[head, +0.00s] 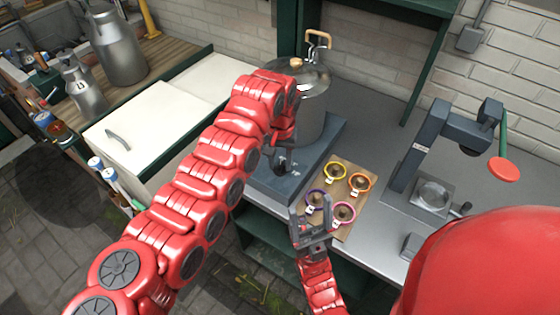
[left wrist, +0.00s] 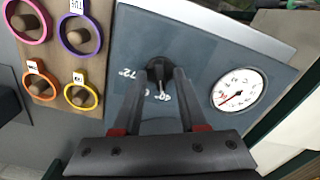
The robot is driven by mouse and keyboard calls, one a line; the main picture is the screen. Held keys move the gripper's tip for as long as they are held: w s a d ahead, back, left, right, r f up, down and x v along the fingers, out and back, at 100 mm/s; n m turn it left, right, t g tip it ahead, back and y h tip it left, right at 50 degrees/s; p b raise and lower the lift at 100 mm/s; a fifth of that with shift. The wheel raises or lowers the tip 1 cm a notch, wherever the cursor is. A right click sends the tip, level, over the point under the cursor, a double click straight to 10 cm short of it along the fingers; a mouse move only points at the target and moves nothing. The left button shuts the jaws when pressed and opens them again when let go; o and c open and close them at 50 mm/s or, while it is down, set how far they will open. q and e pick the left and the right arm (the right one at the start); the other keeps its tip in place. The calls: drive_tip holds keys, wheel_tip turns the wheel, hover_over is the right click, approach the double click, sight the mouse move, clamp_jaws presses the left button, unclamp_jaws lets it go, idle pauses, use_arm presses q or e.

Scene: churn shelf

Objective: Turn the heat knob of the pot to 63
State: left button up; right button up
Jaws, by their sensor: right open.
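The pot (head: 312,115), metal with a lid, stands on a blue-grey heater box (head: 268,192), partly behind my left arm. In the left wrist view the black heat knob (left wrist: 159,68) is on the box's panel, with "72°" and "60" markings near it. A round white dial (left wrist: 238,90) with a red needle is to its right. My left gripper (left wrist: 161,80) has its fingers apart, one on each side of the knob; contact is unclear. My right gripper (head: 311,212) is open and empty, in front of the coloured rings.
A wooden board (head: 340,171) with several coloured rings and tags lies right of the heater box. A grey press-like device (head: 430,160) stands further right on the counter. Milk cans (head: 117,50) and a white chest (head: 150,130) are at left. A green shelf frame rises behind.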

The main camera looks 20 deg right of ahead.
use_arm(q)
drive_tip(key=shift+r, duration=0.1)
drive_tip(key=shift+r, duration=0.35)
wheel_tip(320, 180, up, 10)
drive_tip(key=b, duration=0.3)
wheel_tip(320, 180, up, 6)
drive_tip(key=r+p, duration=0.1)
drive_tip(key=p, duration=0.2)
hover_over(280, 165)
drive_tip(key=shift+f+b, duration=0.25)
drive_tip(key=shift+b, duration=0.05)
drive_tip(key=shift+f, duration=0.1)
